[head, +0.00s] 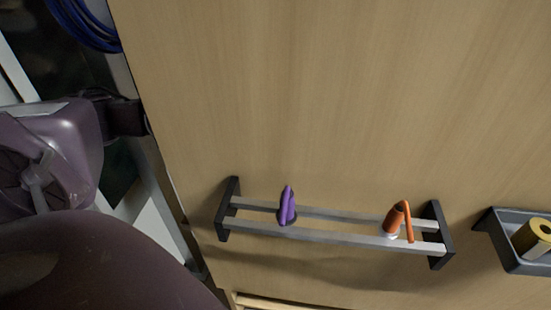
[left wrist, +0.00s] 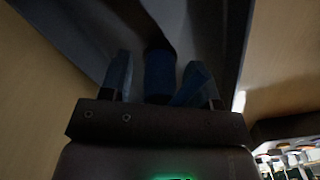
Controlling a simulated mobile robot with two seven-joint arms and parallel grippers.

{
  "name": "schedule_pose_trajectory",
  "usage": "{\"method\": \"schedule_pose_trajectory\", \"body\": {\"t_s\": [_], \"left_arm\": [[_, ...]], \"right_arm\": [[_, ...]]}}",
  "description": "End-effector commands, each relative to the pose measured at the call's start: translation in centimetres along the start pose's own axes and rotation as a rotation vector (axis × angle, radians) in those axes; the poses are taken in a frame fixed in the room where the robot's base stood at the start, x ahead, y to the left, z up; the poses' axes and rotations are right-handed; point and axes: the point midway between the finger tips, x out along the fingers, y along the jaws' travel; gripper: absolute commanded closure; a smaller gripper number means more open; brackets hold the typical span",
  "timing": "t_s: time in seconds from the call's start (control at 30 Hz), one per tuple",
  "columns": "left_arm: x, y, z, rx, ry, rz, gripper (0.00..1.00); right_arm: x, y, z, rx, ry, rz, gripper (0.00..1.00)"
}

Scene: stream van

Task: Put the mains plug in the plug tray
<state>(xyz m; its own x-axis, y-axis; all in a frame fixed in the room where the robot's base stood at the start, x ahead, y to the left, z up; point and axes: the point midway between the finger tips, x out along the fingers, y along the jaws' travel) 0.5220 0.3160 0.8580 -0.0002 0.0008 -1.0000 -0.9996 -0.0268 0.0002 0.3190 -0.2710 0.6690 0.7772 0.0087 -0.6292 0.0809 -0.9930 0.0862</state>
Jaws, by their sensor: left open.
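In the left wrist view my left gripper (left wrist: 157,78) is open, with a finger on each side of a dark blue, rounded object (left wrist: 160,72). This may be the mains plug; the view is too dark to be sure. The object lies between the fingers, and I cannot tell whether they touch it. Behind it are dark grey, sloping surfaces (left wrist: 75,35), possibly the plug tray; I cannot tell for certain. In the head view my left arm comes in at the left edge, and its fingers are hidden. My right gripper is not in view.
In the head view a rail rack (head: 340,234) on the wood panel holds a purple item (head: 287,207) and an orange tool (head: 397,219). A dark tray (head: 507,240) with a yellow roll (head: 535,236) is at the right. Blue cable (head: 85,25) hangs top left.

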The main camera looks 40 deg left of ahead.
Motion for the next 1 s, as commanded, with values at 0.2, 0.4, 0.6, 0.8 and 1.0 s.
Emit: {"method": "schedule_pose_trajectory", "body": {"t_s": [0.2, 0.4, 0.6, 0.8, 1.0], "left_arm": [[-0.7, 0.0, 0.0, 0.0, -0.001, -0.003, 0.44], [-4.1, -0.1, 0.0, 0.0, -0.001, -0.012, 0.44], [-8.1, -0.1, 0.0, 0.0, 0.0, -0.012, 0.44], [-11.0, 0.0, 0.0, 0.001, 0.001, -0.007, 0.44], [-12.2, 0.0, 0.0, 0.001, 0.0, -0.002, 0.44]], "right_arm": [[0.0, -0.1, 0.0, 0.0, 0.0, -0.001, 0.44], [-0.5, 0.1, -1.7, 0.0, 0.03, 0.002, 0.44], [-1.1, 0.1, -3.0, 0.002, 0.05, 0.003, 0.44], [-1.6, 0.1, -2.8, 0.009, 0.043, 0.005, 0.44], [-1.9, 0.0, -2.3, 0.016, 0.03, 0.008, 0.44]]}}
